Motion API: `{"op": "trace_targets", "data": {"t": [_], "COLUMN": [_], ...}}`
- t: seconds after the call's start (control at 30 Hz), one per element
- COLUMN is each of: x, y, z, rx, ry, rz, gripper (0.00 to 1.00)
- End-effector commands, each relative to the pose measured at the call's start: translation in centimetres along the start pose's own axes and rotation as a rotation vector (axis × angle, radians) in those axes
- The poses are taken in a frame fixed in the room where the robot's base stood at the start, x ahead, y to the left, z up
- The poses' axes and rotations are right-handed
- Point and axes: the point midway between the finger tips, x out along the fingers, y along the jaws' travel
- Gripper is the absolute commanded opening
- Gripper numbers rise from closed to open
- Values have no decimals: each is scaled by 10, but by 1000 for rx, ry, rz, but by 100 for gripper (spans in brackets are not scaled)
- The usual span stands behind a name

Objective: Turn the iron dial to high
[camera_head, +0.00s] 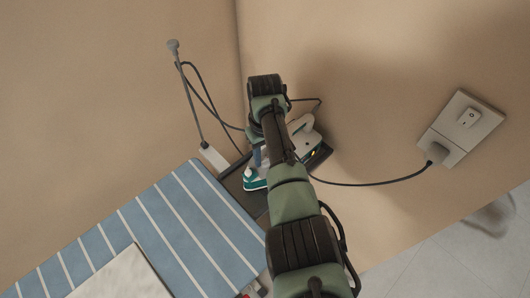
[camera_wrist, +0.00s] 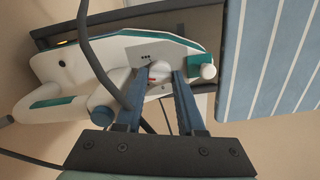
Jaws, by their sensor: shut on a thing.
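The white iron with teal trim (camera_head: 250,184) sits on a dark rest at the end of the ironing board, largely hidden behind my arm in the head view. In the wrist view the iron (camera_wrist: 60,68) lies across the upper part. Its pale round dial (camera_wrist: 159,70), with a small red mark, is between the blue fingertips of my gripper (camera_wrist: 159,78). The fingers are shut on the dial's sides. The dial's setting is too small to read. In the head view my gripper (camera_head: 257,157) reaches down to the iron, mostly hidden by my arm.
The blue striped ironing board (camera_head: 170,225) lies left of the iron, with a pale cloth (camera_head: 115,278) on it. The dark rest (camera_head: 321,156) surrounds the iron. A cord runs to a wall outlet (camera_head: 465,118) at right. In the wrist view a dark cord (camera_wrist: 90,55) passes beside my gripper.

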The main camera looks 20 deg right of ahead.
Motion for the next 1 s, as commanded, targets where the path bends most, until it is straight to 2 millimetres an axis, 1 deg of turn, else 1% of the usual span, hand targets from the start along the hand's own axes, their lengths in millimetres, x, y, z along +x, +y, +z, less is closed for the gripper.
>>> {"op": "trace_targets", "data": {"t": [0.3, 0.6, 0.8, 1.0], "x": [-2, -2, -2, -2], "y": [0, 0, 0, 0], "z": [-1, -1, -1, -1], "rx": [301, 561, 688, 767], "ry": [1, 3, 3, 4], "rz": [0, 0, 1, 0], "gripper": [0, 0, 0, 0]}}
